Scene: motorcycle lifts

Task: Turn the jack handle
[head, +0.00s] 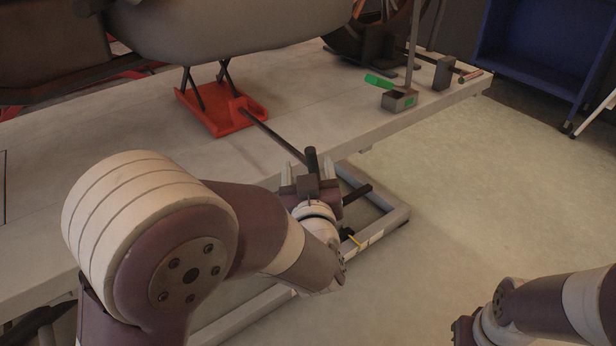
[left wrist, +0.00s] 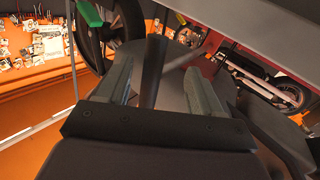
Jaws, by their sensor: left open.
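The red jack (head: 222,112) sits on the pale lift platform under a motorcycle. Its dark jack handle (head: 272,132) runs out past the platform edge to an upright black grip (head: 312,158). My left gripper (head: 308,170) is at that end of the handle. In the left wrist view the dark grip (left wrist: 153,70) stands between the two grey fingers of my left gripper (left wrist: 156,82), with gaps on both sides. The fingers are open. My right gripper (head: 466,330) is low at the right, partly cut off by the frame, and its fingers cannot be made out.
The motorcycle (head: 225,25) hangs over the jack. The lift platform (head: 330,105) carries a wheel clamp with a green handle (head: 380,81) at the back. A grey metal frame (head: 395,215) lies below the left gripper. A blue cabinet (head: 540,45) stands back right. The floor at right is clear.

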